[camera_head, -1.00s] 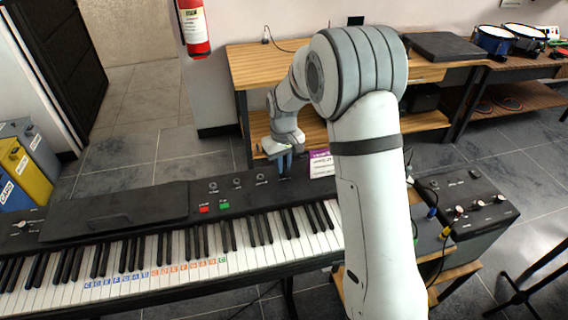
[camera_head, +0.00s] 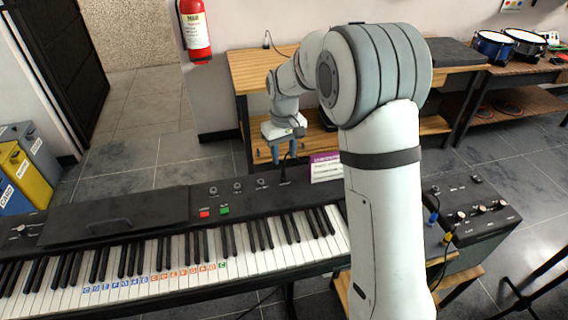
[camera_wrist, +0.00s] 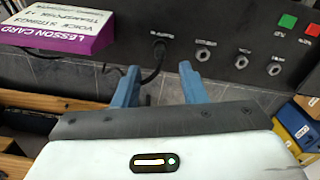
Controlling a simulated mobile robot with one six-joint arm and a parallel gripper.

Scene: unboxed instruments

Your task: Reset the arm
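My gripper (camera_head: 284,152) hangs fingers-down behind the keyboard's back edge in the head view. Its two blue fingers are apart, and they show in the wrist view (camera_wrist: 158,88) with nothing held between them. A black plug (camera_wrist: 159,48) with its cable sits in a socket of the keyboard's panel, just beyond the fingertips and apart from them. The plug also shows in the head view (camera_head: 286,177), below the gripper. My arm spans the right of the head view and hides part of the keyboard's right end.
The electronic keyboard (camera_head: 120,213) fills the lower left. A purple-and-white lesson card (camera_head: 325,168) stands near the plug. A wooden bench (camera_head: 245,72) is behind my gripper. A black control box (camera_head: 478,212) is at right. Yellow and blue boxes (camera_head: 25,175) stand at left.

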